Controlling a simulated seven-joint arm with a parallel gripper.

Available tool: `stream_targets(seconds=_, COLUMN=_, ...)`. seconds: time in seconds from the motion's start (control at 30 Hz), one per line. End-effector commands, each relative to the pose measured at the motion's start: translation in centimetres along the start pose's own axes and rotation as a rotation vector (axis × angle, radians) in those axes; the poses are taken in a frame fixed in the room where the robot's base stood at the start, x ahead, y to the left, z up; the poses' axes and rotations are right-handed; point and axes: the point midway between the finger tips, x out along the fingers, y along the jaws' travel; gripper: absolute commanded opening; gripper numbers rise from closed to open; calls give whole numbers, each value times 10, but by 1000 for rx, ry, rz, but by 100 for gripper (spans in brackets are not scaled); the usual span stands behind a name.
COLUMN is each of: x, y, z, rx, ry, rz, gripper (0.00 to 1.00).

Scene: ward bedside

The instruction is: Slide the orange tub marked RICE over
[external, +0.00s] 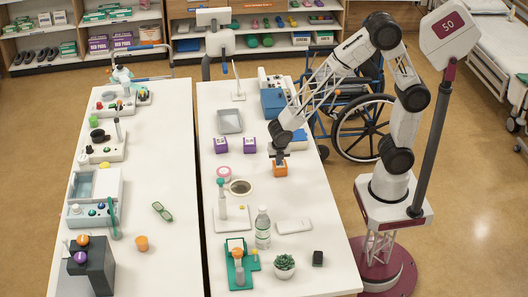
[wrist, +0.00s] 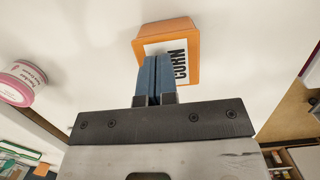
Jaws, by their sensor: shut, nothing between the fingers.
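An orange tub (external: 280,170) stands on the right-hand table, below the end of my arm. In the wrist view the same orange tub (wrist: 190,34) has a white label that reads CORN, not RICE. My gripper (wrist: 157,62) is shut and empty, its two blue fingers pressed together. The fingertips overlap the tub's near side and part of its label in the wrist view; I cannot tell whether they touch it. In the external view my gripper (external: 280,156) is right at the tub's top back edge. I see no tub with a readable RICE label.
Two purple tubs (external: 221,145) (external: 249,144) stand left of the orange tub. A pink-and-white round tub (wrist: 22,82) and a dark-filled bowl (external: 240,188) are nearby. A white device (external: 294,226) and a bottle (external: 263,228) stand toward the front. A gap separates the two tables.

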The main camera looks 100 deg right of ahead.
Motion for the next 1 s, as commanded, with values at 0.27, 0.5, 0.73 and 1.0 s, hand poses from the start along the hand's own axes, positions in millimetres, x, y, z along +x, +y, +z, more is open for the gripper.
stream_targets(seconds=0.27, x=11, y=-8, z=-15, rx=-6, ry=3, rz=-22, gripper=0)
stream_targets(seconds=0.5, x=7, y=-9, z=-42, rx=-8, ry=2, rz=-25, gripper=0)
stream_targets(seconds=0.73, x=2, y=-9, z=-68, rx=-7, ry=1, rz=-25, gripper=0)
stream_targets(seconds=1.0, x=-3, y=-9, z=-100, rx=-8, ry=0, rz=-24, gripper=0)
